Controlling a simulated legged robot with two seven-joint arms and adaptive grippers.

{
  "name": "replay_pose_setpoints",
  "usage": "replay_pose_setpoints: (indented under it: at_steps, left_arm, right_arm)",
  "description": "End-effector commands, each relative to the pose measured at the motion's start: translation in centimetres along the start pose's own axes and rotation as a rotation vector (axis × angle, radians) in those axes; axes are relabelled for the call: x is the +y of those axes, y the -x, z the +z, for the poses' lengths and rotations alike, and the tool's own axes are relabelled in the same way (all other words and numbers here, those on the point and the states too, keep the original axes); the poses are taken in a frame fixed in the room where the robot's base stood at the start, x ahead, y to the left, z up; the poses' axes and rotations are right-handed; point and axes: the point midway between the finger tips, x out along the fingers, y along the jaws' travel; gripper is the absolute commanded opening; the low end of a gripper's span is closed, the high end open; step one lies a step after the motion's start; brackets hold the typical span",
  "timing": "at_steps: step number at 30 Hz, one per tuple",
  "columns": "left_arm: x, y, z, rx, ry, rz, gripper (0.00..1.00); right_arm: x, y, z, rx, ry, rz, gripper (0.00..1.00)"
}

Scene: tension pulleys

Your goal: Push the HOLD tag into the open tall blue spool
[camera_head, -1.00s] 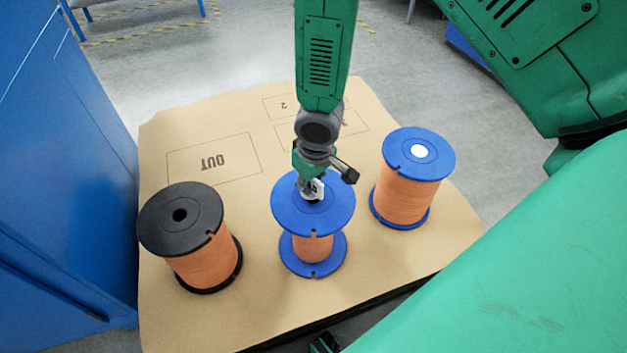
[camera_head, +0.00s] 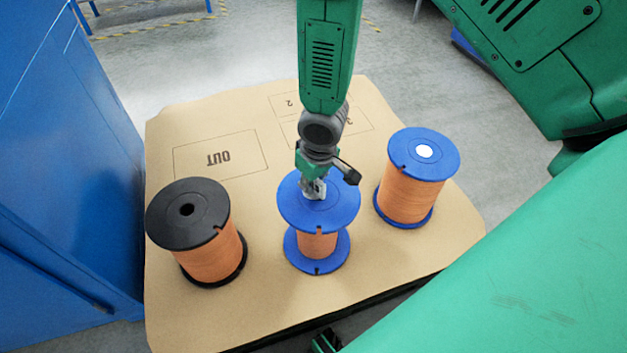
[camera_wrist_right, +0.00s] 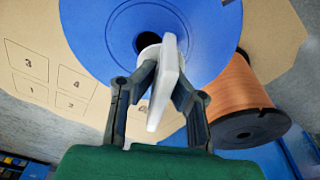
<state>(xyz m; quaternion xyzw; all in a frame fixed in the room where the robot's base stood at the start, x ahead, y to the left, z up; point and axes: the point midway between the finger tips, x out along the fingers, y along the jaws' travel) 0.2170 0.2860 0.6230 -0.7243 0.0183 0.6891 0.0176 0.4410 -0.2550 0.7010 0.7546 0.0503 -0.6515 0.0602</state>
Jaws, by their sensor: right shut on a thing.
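The open tall blue spool (camera_head: 340,206) stands upright in the middle of the table, with orange line around its core. Its dark centre hole shows in the wrist view, and its blue top flange (camera_wrist_right: 85,30) fills the upper part there. My right gripper (camera_head: 314,190) is over the middle of this flange, shut on the white HOLD tag (camera_wrist_right: 168,75). The tag is a thin white plate with a round white end (camera_wrist_right: 149,53) at the near edge of the hole. The fingers and tag hide part of the hole, so I cannot tell how far it is in. My left gripper is not in view.
A black-flanged spool (camera_head: 187,215) with an open hole stands at left. Another blue spool (camera_head: 400,157) with a white disc in its top stands at right. The tan table top (camera_head: 220,315) has printed outlines, including OUT. A blue cabinet (camera_head: 70,200) borders the left side.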

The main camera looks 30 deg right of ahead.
Motion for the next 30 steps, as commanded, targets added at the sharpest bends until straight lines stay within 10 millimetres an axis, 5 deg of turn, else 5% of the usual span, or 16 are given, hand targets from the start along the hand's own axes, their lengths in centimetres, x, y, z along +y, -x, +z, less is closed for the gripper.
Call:
replay_pose_setpoints:
  at_steps: [30]
  left_arm:
    - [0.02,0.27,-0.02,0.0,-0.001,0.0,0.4]
  right_arm:
    - [0.68,-0.36,0.14,0.0,-0.001,-0.001,0.0]
